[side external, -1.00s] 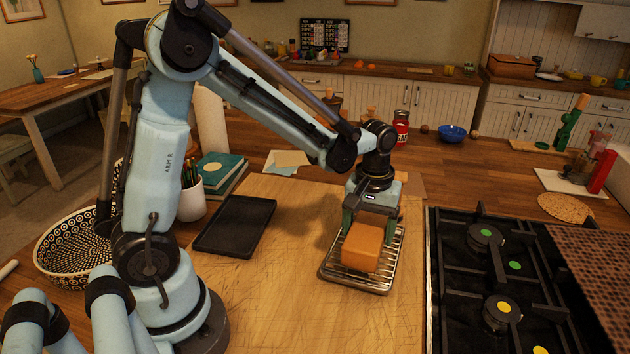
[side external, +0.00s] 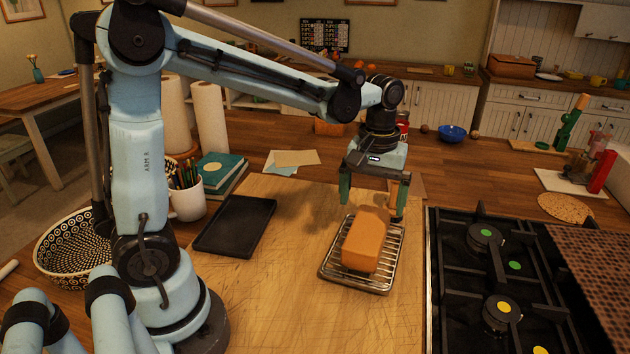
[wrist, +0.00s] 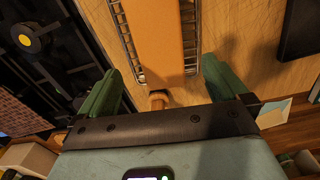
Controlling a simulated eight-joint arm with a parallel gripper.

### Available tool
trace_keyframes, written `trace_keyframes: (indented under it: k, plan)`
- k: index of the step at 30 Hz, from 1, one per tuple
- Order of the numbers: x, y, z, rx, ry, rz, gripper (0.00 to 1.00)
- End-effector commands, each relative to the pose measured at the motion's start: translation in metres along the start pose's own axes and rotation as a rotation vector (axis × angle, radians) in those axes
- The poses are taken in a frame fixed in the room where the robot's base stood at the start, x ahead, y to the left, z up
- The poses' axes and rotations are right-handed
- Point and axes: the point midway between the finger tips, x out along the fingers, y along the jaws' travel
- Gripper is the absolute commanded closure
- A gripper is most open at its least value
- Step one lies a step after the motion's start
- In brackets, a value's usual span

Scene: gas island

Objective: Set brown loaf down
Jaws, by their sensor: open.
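The brown loaf (side external: 364,243) lies on the wire cooling rack (side external: 385,279), which rests on the wooden board. My gripper (side external: 371,200) is open and empty above the far end of the loaf, its green fingers apart on either side. In the wrist view the loaf (wrist: 161,40) runs between the open fingers of my gripper (wrist: 160,85), with bars of the rack (wrist: 125,40) showing beside it. The fingers appear clear of the loaf.
A black tray (side external: 235,226) lies left of the rack on the board (side external: 285,290). The gas hob (side external: 490,290) is close on the right. A white mug of pencils (side external: 188,200), green books (side external: 222,172) and a patterned basket (side external: 70,250) stand further left.

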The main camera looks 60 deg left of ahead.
Motion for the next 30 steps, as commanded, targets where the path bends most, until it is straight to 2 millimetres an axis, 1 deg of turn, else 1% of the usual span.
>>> trace_keyframes:
  k: [1,6,12,16,19,25,30]
  plan:
    - [-0.009,0.000,0.000,0.000,0.000,0.000,0.00]
    - [-0.031,0.000,0.000,0.000,0.000,0.000,0.00]
    - [-0.045,0.000,0.001,0.001,0.000,0.000,0.00]
    - [-0.048,-0.003,0.005,0.031,0.022,0.016,0.00]
    - [-0.049,-0.009,0.014,0.099,0.073,0.052,0.00]
    - [-0.045,-0.026,0.040,0.307,0.244,0.140,0.00]
    - [-0.034,-0.038,0.059,0.481,0.405,0.189,0.00]
